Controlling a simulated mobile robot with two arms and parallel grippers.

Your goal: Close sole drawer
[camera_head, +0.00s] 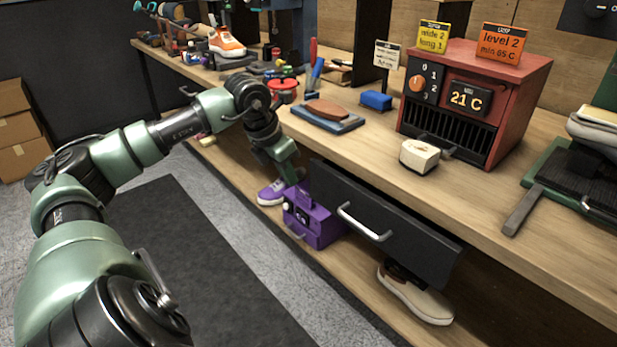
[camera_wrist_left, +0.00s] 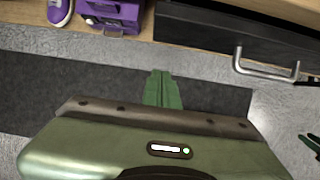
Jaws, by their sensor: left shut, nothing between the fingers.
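The black drawer (camera_head: 400,232) sits under the front edge of the workbench, with a silver bar handle (camera_head: 362,222) on its front. How far it stands out from the bench is hard to tell. In the left wrist view the drawer front (camera_wrist_left: 205,22) and its handle (camera_wrist_left: 265,72) are at the upper right. My left gripper (camera_head: 291,174) is left of the drawer, in front of the bench. In the left wrist view its green fingers (camera_wrist_left: 163,78) are together, empty and apart from the handle. My right gripper does not show in the head view.
A purple box (camera_head: 313,218), a purple sneaker (camera_head: 271,192) and a beige shoe (camera_head: 415,295) rest on the lower shelf. The red heater (camera_head: 470,100) and a cream block (camera_head: 419,155) stand on the bench above. The floor with its dark mat (camera_head: 165,260) is clear.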

